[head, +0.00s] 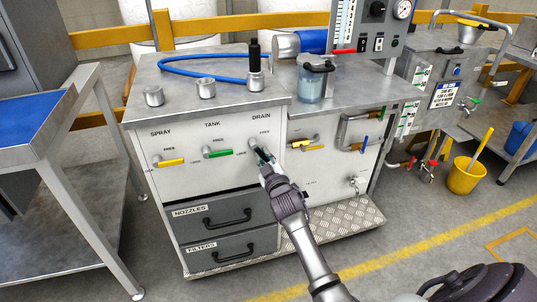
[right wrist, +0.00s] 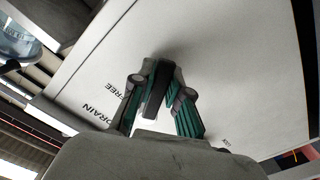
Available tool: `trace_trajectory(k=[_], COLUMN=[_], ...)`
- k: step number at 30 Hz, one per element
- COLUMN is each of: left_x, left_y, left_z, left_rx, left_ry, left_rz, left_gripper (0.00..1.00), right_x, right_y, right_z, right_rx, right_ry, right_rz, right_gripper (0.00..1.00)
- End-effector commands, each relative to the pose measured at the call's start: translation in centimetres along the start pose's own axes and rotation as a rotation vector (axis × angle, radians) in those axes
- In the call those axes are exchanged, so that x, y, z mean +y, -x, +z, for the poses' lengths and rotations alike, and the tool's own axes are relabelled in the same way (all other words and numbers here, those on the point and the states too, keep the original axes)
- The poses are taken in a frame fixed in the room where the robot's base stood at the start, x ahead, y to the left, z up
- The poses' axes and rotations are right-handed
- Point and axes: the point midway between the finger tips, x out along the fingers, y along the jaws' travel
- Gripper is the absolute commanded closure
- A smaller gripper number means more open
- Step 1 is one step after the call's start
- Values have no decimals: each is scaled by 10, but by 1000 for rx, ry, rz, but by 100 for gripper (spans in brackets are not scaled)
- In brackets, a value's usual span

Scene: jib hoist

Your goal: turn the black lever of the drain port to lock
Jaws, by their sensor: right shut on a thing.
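The black lever of the drain port (right wrist: 158,82) shows in the right wrist view between the two fingers of my right gripper (right wrist: 163,88). The fingers are shut on it, close to the white panel. In the head view my right gripper (head: 265,162) reaches the panel just below the DRAIN label and covers most of the lever. The words FREE and DRAIN stand left of the fingers in the wrist view, and a small mark, too small to read, stands to the right. The lever's exact angle is hard to tell. My left gripper is not in view.
Left of the drain port are the green tank lever (head: 217,153) and the yellow spray lever (head: 170,162). Two drawers (head: 225,217) with black handles lie below. Metal cups, a blue hose (head: 200,75) and a clear jar (head: 312,84) stand on the top.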

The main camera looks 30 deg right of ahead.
Motion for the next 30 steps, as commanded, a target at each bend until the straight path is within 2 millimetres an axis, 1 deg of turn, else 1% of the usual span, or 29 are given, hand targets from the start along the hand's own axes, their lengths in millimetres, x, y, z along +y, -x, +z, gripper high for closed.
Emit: trace_trajectory(k=[6,15,22,30], left_x=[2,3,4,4], left_y=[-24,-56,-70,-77], left_z=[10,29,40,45], left_rx=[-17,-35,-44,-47], left_ry=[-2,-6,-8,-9], left_rz=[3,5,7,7], left_gripper=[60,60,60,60], right_x=[-12,-22,-27,-30], right_y=[1,1,1,1], right_z=[-1,-4,-6,-7], right_rx=[-5,-6,-6,-6], right_ry=[-204,-432,-535,-586], right_rz=[-3,-2,-2,-2], right_gripper=[100,100,100,100])
